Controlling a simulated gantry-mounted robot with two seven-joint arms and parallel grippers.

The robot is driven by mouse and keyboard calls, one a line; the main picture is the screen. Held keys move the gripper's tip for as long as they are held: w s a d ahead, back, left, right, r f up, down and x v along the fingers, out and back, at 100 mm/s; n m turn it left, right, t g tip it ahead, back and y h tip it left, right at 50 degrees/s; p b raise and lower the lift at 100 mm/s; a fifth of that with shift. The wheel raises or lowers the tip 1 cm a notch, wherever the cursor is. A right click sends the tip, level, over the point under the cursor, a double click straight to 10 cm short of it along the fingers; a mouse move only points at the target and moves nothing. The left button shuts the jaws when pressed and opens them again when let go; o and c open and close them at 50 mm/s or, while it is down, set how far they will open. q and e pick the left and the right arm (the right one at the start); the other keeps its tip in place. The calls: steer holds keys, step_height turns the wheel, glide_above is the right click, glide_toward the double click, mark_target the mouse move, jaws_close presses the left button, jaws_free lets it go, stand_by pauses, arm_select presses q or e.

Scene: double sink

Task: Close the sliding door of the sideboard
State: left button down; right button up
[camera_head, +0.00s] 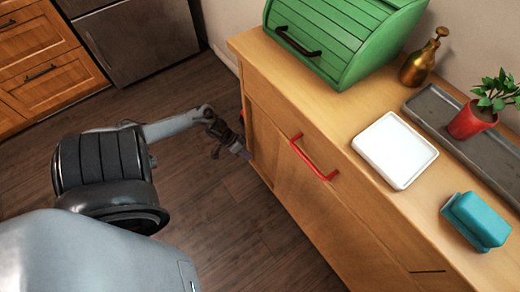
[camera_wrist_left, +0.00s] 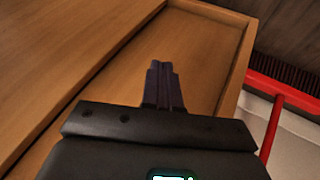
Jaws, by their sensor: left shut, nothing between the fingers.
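The wooden sideboard (camera_head: 375,235) runs along the right side of the head view, with a red handle (camera_head: 314,158) on its upper front. Below the handle is a sliding door panel (camera_head: 312,205); a darker recessed strip (camera_head: 264,145) lies left of it, at the sideboard's far end. My left gripper (camera_head: 245,153) is by that strip, low in front of the far end. In the left wrist view my left gripper (camera_wrist_left: 164,82) is shut and empty, with its fingers over a recessed wooden panel (camera_wrist_left: 195,45). Whether they touch wood I cannot tell. My right gripper is not in view.
A red-handled brush (camera_wrist_left: 275,110) is beyond the sideboard's edge. The floor (camera_head: 215,220) before it is clear.

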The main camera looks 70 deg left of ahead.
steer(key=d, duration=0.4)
arm_select(q)
steer(key=w+d+f+b, duration=0.6)
steer(key=w+d+b, duration=0.1)
steer(key=d+b, duration=0.1)
steer(key=shift+d+f, duration=0.15)
steer(key=shift+d, duration=0.5)
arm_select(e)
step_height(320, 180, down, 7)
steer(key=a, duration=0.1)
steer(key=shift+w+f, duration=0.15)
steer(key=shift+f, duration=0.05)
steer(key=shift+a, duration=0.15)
